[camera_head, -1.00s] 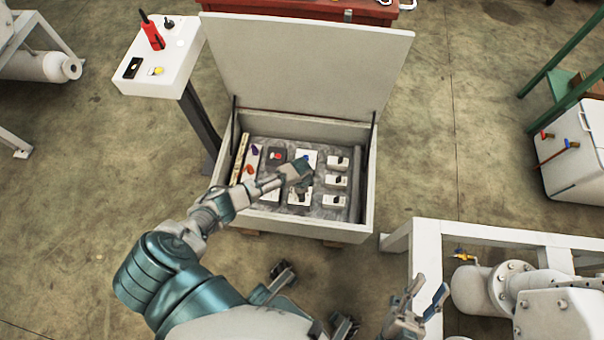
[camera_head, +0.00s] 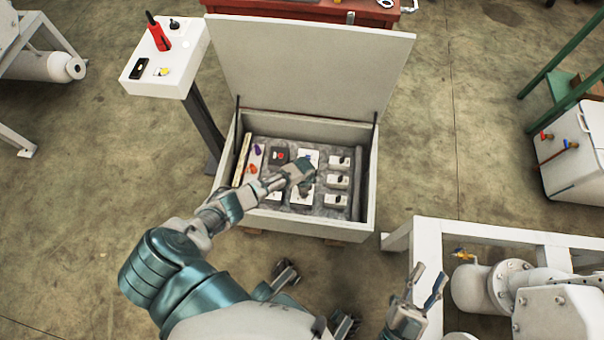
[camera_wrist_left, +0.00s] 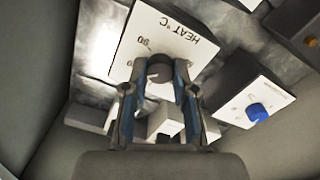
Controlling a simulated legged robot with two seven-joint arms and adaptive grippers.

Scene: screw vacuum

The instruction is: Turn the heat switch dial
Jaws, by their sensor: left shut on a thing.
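The heat switch (camera_wrist_left: 160,35) is a white plate marked "HEAT °C" in the left wrist view. Its dark round dial (camera_wrist_left: 159,69) sits between the fingertips of my left gripper (camera_wrist_left: 160,75), which is shut on it. In the head view my left gripper (camera_head: 303,180) reaches into the open box and covers the dial. The heat switch plate (camera_head: 301,198) shows only partly there, below the gripper. My right gripper (camera_head: 428,290) is open and empty, outside the box at the lower right.
The grey box (camera_head: 300,228) has its lid (camera_head: 310,70) raised at the back. A blue knob (camera_wrist_left: 258,111) on a white plate is beside the heat switch. Several small switch blocks (camera_head: 338,181) stand at right inside the box. White-framed machinery (camera_head: 470,230) stands near my right gripper.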

